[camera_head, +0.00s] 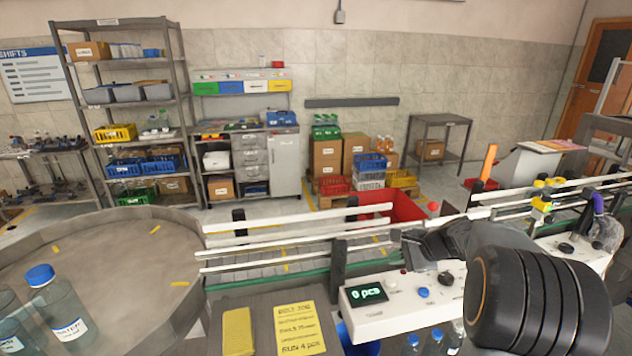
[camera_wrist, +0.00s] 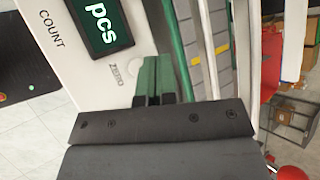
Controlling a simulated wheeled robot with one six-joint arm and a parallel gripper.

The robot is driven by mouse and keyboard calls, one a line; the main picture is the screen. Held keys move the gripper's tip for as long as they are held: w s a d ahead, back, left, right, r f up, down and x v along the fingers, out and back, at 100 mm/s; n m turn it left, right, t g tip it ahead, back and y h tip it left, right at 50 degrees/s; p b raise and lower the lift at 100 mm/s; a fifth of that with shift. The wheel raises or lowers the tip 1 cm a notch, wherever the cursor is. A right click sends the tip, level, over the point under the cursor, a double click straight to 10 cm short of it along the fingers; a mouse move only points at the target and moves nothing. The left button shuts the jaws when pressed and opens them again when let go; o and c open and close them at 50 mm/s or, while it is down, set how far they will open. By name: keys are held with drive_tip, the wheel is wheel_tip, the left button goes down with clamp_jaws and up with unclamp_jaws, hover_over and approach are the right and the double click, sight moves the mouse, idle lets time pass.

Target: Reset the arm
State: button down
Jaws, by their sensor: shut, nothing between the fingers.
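My gripper (camera_head: 408,243) is held above the white control panel (camera_head: 434,311), with my dark arm reaching in from the right. In the wrist view its two fingers (camera_wrist: 156,76) are together, with nothing between them. The panel's display (camera_head: 366,293) reads "0 pcs" in the head view. In the wrist view the display (camera_wrist: 100,24) shows "pcs" beside the word COUNT, and a pale button marked ZERO (camera_wrist: 122,73) lies left of the fingers. I cannot tell the height of the fingertips over the panel.
A conveyor with white rails (camera_head: 290,245) runs behind the panel. A round steel table (camera_head: 110,235) at left holds bottles with blue caps (camera_head: 62,308). A yellow note (camera_head: 301,329) lies in front. A red bin (camera_head: 398,207) stands behind the conveyor.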

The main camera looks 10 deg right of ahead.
drive_tip(key=s+f+n, duration=0.1)
drive_tip(key=s+f+n+g, duration=0.1)
drive_tip(key=s, duration=0.1)
drive_tip(key=s+f+n+g+h, duration=0.1)
drive_tip(key=shift+s+a+f, duration=0.15)
drive_tip(key=shift+s+f, duration=0.05)
drive_tip(key=shift+s, duration=0.2)
drive_tip(key=s+n, duration=0.1)
drive_tip(key=s+a+n+h, duration=0.1)
drive_tip(key=s+n+g, duration=0.1)
drive_tip(key=shift+s+a, duration=0.3)
drive_tip(key=shift+a, duration=0.05)
drive_tip(key=s+a+r+n+t+h, duration=0.1)
drive_tip(key=s+a+r+n+h, duration=0.3)
drive_tip(key=s+a+n, duration=0.4)
drive_tip(key=s+r+n, duration=0.1)
drive_tip(key=s+n, duration=0.1)
drive_tip(key=s, duration=0.3)
drive_tip(key=shift+a+r+n+h, duration=0.15)
drive_tip(key=shift+a+n+h, duration=0.15)
drive_tip(key=shift+a+n, duration=0.1)
drive_tip(key=shift+d, duration=0.1)
